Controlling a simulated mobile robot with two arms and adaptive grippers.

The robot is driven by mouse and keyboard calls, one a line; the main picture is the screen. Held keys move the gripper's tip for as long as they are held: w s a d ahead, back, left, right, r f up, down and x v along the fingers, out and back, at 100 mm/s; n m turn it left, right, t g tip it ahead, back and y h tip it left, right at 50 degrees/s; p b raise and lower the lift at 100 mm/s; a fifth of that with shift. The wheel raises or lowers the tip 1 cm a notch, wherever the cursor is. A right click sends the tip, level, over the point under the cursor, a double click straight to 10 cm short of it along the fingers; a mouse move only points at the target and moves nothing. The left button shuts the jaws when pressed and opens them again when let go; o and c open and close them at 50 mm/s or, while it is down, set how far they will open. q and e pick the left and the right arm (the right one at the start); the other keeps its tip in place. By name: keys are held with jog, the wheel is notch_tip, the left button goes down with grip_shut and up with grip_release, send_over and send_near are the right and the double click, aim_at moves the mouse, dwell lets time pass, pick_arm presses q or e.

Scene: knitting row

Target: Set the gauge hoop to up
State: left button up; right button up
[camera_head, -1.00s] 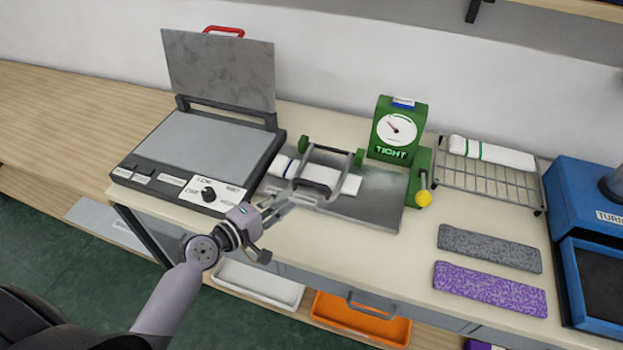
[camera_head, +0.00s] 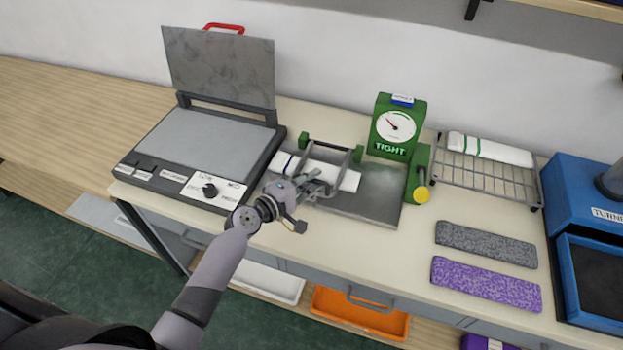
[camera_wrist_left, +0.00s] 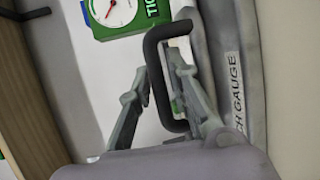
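The gauge hoop (camera_head: 347,168) is a grey bar frame between two green pivots on the grey gauge plate (camera_head: 375,207). In the left wrist view, the hoop's dark U-shaped handle (camera_wrist_left: 152,55) lies between the spread fingers of my left gripper (camera_wrist_left: 160,85). The fingers look open, not clamped; contact is unclear. My right gripper is not in view.
A green dial box (camera_head: 397,128) marked TIGHT stands behind the plate, with a yellow knob (camera_head: 421,194) at its right. A press (camera_head: 215,150) with raised lid is left. A wire rack (camera_head: 485,180), grey and purple swatches (camera_head: 486,284) and a blue machine (camera_head: 590,205) are right.

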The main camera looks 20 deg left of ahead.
pick_arm(q)
grip_shut()
dwell(0.4)
